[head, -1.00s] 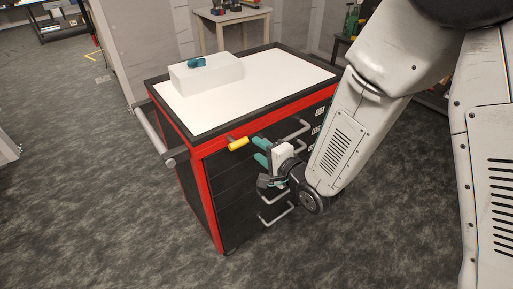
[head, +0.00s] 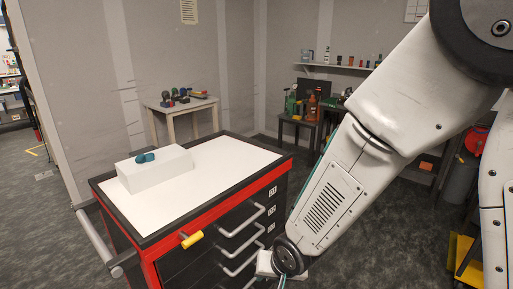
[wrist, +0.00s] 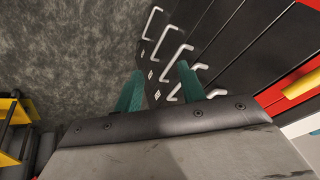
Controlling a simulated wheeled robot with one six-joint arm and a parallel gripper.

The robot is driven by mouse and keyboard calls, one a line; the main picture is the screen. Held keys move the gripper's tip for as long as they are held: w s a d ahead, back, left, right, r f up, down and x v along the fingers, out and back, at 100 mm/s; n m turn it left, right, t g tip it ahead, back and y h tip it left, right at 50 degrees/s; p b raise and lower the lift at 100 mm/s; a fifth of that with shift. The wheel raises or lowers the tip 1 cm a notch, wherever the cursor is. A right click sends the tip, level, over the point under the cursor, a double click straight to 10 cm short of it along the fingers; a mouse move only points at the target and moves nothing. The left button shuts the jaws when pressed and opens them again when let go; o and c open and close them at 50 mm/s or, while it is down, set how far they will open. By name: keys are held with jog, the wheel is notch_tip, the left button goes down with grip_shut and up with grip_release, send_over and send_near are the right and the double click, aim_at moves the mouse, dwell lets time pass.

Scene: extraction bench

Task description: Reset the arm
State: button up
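My gripper (wrist: 160,88) shows two green fingers standing apart in the wrist view, with nothing between them. In the head view, my gripper (head: 281,282) is at the bottom edge, mostly cut off, in front of the right part of the drawer cabinet. My arm (head: 335,195) reaches down from the upper right. The black and red drawer cabinet (head: 215,208) has grey bar handles and a yellow handle (head: 192,239) at its upper left front. The yellow handle also shows at the right edge of the wrist view (wrist: 303,84).
A white box (head: 155,170) with a small teal object (head: 146,157) on it stands on the cabinet's white top. A grey side bar (head: 95,238) sticks out at the cabinet's left. Small tables (head: 183,112) stand by the back walls. Open carpet lies beside the cabinet.

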jog(key=s+d+r+g+h, duration=0.1)
jog(key=s+d+r, duration=0.8)
jog(key=d+r, duration=0.2)
jog(key=s+d+r+g+h, duration=0.1)
jog(key=s+d+r, duration=0.9)
jog(key=d+r, duration=0.2)
jog(key=shift+r+g+h, duration=0.3)
jog(key=shift+r, duration=0.6)
